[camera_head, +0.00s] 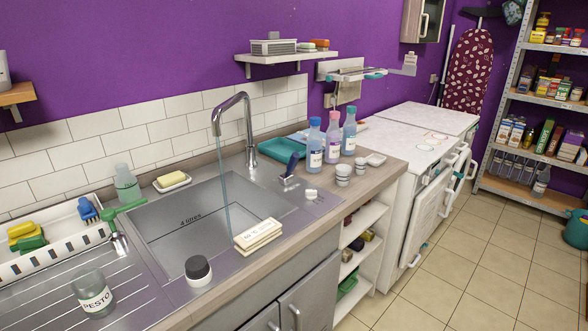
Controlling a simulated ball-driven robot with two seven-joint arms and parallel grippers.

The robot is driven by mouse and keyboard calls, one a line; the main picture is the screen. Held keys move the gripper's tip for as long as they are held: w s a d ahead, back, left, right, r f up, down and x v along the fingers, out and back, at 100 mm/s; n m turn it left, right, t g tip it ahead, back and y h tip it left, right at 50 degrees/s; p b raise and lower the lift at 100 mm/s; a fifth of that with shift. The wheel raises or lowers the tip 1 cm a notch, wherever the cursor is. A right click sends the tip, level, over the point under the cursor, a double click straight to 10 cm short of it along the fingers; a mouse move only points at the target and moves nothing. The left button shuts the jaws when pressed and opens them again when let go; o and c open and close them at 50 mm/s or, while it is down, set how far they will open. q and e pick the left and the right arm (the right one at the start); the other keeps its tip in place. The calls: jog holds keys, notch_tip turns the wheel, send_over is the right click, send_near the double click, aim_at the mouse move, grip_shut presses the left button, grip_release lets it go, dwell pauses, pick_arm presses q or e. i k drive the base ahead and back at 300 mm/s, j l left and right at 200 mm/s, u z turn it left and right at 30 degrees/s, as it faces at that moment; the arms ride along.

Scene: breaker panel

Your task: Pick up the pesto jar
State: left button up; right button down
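The pesto jar (93,293) is a greenish glass jar with a white label reading PESTO. It stands upright on the ribbed metal drainboard at the lower left, left of the sink basin. It looks open at the top and seems empty. Right of it, on the sink's front rim, is a small white jar with a black lid (199,271). Neither of my grippers shows in the head view.
Water runs from the tap (247,127) into the sink (190,225). A white rack (64,240) with sponges and brushes stands behind the pesto jar. A stack of cards (258,235) lies on the front rim. Bottles (315,143) stand farther right. The drainboard around the jar is mostly clear.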

aim_at(95, 294)
jog(key=u, duration=1.3)
